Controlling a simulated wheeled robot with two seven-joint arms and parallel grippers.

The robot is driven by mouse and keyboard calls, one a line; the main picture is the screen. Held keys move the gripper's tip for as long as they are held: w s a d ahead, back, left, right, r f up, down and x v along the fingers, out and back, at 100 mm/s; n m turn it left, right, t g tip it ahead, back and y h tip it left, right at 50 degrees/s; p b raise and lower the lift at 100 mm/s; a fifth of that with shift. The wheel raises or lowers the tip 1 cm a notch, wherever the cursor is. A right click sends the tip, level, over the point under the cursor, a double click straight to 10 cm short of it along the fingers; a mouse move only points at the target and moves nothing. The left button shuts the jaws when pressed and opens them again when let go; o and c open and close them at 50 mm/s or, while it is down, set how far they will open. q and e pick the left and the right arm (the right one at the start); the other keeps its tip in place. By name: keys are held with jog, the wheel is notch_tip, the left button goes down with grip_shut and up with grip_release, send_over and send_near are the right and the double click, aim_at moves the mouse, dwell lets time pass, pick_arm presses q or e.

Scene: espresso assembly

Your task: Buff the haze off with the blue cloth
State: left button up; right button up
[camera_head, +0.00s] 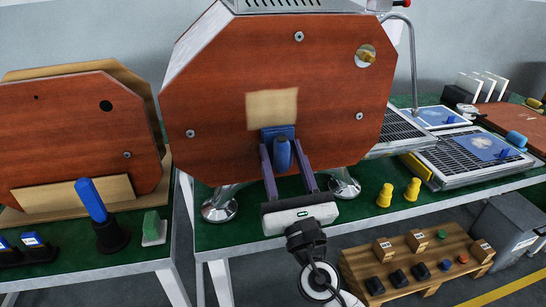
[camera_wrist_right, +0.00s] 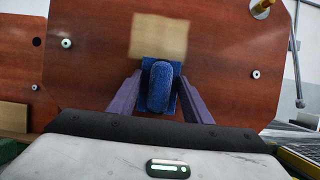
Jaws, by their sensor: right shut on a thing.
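My right gripper (camera_head: 284,168) is shut on the blue cloth (camera_head: 279,133), a dark blue pad with a rounded grip. In the right wrist view the blue cloth (camera_wrist_right: 158,86) sits between the two purple fingers (camera_wrist_right: 158,96). The pad is at the face of the reddish wood panel (camera_head: 225,120) on the espresso machine; I cannot tell if it touches. A pale tan hazy patch (camera_head: 272,105) shows on the panel just above the cloth, and also in the right wrist view (camera_wrist_right: 158,35). The cloth covers or borders the patch's lower edge. My left gripper is not in view.
A brass fitting (camera_head: 367,56) sticks out at the panel's upper right. Two yellow pieces (camera_head: 399,193) stand on the green bench to the right. A second wood panel (camera_head: 75,130), a blue-handled tool (camera_head: 95,205) and a green block (camera_head: 153,227) are on the left bench.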

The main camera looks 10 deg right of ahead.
jog(key=shift+d, duration=0.3)
jog(key=d, duration=0.3)
dwell(0.4)
jog(key=shift+w+a, duration=0.1)
jog(key=shift+a, duration=0.05)
jog(key=shift+a, duration=1.4)
jog(key=shift+a, duration=0.1)
jog(key=shift+a, duration=1.4)
